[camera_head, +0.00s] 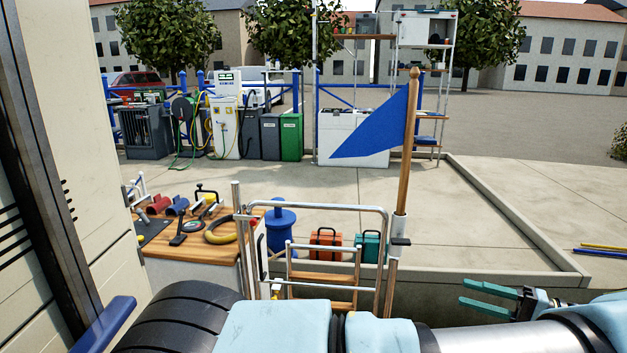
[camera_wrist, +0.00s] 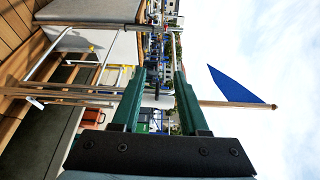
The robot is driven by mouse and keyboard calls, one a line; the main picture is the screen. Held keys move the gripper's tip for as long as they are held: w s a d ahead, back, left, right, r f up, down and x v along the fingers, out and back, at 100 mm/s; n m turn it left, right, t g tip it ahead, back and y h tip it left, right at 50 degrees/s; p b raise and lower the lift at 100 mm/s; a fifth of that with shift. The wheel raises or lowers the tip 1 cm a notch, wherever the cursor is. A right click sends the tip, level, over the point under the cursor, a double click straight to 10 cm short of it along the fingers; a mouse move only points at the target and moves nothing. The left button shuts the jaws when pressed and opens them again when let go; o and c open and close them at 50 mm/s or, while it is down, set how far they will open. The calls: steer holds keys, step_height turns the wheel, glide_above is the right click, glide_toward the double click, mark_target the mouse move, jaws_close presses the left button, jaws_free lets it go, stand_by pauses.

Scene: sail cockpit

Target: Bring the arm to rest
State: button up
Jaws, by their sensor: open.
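My gripper (camera_head: 487,300) shows at the lower right of the head view, with two green fingers spread apart and nothing between them. In the wrist view my gripper (camera_wrist: 154,98) points away from the camera, its green fingers open and empty. My light-blue and grey arm lies across the bottom of the head view. A blue flag (camera_head: 374,127) on a wooden staff (camera_head: 407,150) stands upright in a holder on the metal rail (camera_head: 340,208). The flag (camera_wrist: 236,88) also shows in the wrist view, which is turned sideways. My gripper is apart from the flag and rail.
A wooden-topped table (camera_head: 190,243) with tools stands at the left. An orange case (camera_head: 325,246) and a green case (camera_head: 371,247) sit behind the ladder rail. A large cream-coloured panel (camera_head: 75,120) blocks the left side. Paved ground behind the rail is mostly clear.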

steer(key=w+a+r+n+g+h+p, duration=0.15)
steer(key=w+a+g, duration=0.25)
steer(key=a, duration=0.4)
steer(key=w+a+r+g+h+p, duration=0.2)
steer(key=w+a+r+g+h, duration=0.1)
steer(key=a, duration=0.5)
steer(key=w+a+r+n+g+h+p, duration=0.1)
steer(key=w+a+r+g+h+p, duration=0.2)
steer(key=a, duration=0.5)
steer(key=s+a+r+n+t+h+p, duration=0.1)
steer(key=s+a+r+h+p, duration=0.1)
steer(key=s+a+r+h, duration=0.2)
steer(key=s+a+r+n+t+h+p, duration=0.1)
steer(key=s+a+r+h, duration=0.3)
steer(key=a+r, duration=0.5)
steer(key=a+p, duration=0.1)
steer(key=a, duration=0.1)
steer(key=shift+s+a+t, duration=0.35)
steer(key=shift+s+t, duration=0.05)
steer(key=shift+h, duration=0.25)
